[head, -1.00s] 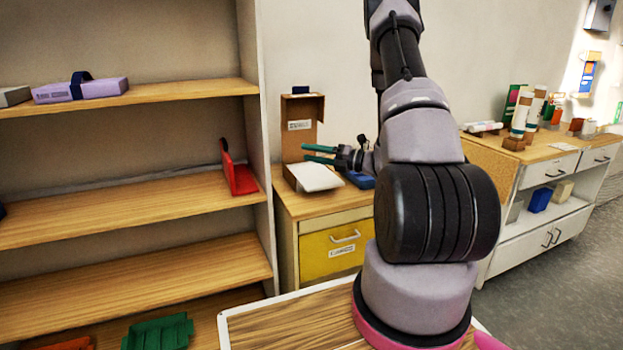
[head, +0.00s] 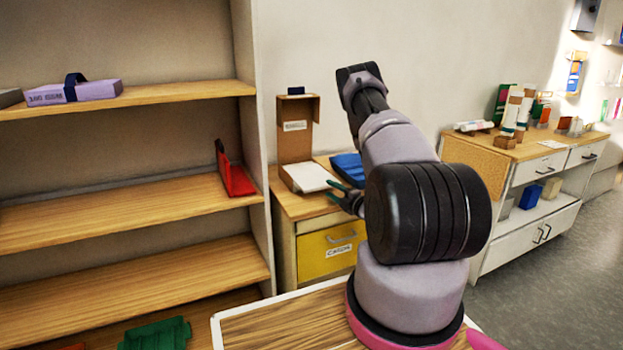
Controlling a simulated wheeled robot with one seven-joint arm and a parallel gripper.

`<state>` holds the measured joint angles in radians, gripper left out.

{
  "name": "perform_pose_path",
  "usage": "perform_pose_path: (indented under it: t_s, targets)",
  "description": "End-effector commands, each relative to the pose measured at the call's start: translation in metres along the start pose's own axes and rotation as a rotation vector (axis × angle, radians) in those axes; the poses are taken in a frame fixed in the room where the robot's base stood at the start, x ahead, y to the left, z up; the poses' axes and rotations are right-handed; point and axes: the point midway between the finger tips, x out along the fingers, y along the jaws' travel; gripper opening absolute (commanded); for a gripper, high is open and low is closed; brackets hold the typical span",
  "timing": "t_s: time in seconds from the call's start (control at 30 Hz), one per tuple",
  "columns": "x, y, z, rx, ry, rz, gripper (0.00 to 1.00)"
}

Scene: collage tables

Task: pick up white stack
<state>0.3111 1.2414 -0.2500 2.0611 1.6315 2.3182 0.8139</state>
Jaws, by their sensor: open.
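The white stack (head: 311,177) lies flat on the small cabinet's wooden top, in the low front part of an open brown cardboard box. My gripper (head: 338,190) has green fingertips, spread open and empty. In the picture it sits just right of and slightly below the white stack's right corner. I cannot tell how far apart they are in depth. My arm hides part of the cabinet's right side.
The box's tall back (head: 295,133) stands behind the stack. A blue tray-like thing (head: 347,166) lies to its right. The cabinet has a yellow drawer (head: 326,252). A shelf unit (head: 262,150) stands close on the left. A longer counter (head: 533,147) with several items is at right.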

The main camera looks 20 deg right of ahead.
Motion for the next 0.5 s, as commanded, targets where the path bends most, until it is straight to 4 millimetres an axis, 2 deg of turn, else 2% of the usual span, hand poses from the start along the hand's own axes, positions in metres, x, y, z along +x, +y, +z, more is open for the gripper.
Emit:
perform_pose_path:
  t_s: [0.3,0.5]
  targets:
    - [0.043,-0.001,-0.001,-0.003,0.005,0.001,0.49]
    - [0.05,0.0,-0.001,0.0,0.002,0.001,0.49]
